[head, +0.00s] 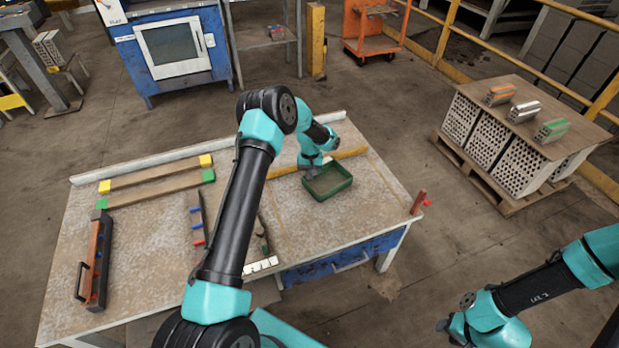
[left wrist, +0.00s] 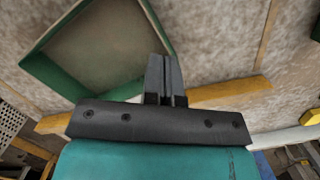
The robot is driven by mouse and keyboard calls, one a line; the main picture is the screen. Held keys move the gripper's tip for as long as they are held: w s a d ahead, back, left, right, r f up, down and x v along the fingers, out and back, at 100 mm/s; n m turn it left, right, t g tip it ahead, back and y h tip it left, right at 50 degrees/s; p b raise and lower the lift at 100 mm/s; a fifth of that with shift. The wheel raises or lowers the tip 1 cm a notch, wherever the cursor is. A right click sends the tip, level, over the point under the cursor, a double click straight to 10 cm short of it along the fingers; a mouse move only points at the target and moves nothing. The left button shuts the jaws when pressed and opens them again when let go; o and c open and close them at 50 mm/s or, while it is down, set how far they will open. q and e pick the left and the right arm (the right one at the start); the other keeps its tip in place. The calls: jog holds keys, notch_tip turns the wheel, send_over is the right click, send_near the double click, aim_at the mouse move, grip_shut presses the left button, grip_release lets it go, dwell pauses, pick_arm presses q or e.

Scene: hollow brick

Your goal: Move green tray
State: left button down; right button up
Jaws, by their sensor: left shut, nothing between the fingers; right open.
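The green tray (head: 334,186) is a shallow green-walled box with a brownish floor. It sits on the right part of the workbench in the head view. In the left wrist view the tray (left wrist: 53,73) fills the upper left. My left gripper (head: 319,171) is at the tray's left far corner, partly hidden by its own wrist. In the left wrist view its fingers (left wrist: 164,75) are together and empty, close beside the tray wall. Whether they touch the wall I cannot tell. My right gripper (head: 443,326) is off the bench at the lower right, over the floor, open.
The workbench (head: 150,235) holds yellow- and green-ended wooden strips (head: 155,178), a yellow strip (head: 345,154) behind the tray, and a black-and-orange tool (head: 95,260) at left. A red clamp (head: 418,203) stands at the right edge. A pallet of hollow bricks (head: 500,150) stands right.

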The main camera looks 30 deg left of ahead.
pick_arm(q)
notch_tip(320, 180, up, 16)
jog(key=w+a, duration=0.1)
jog(key=w, duration=0.1)
jog(key=shift+w+f, duration=0.2)
jog(key=shift+f, duration=0.05)
jog(key=shift+a, duration=0.1)
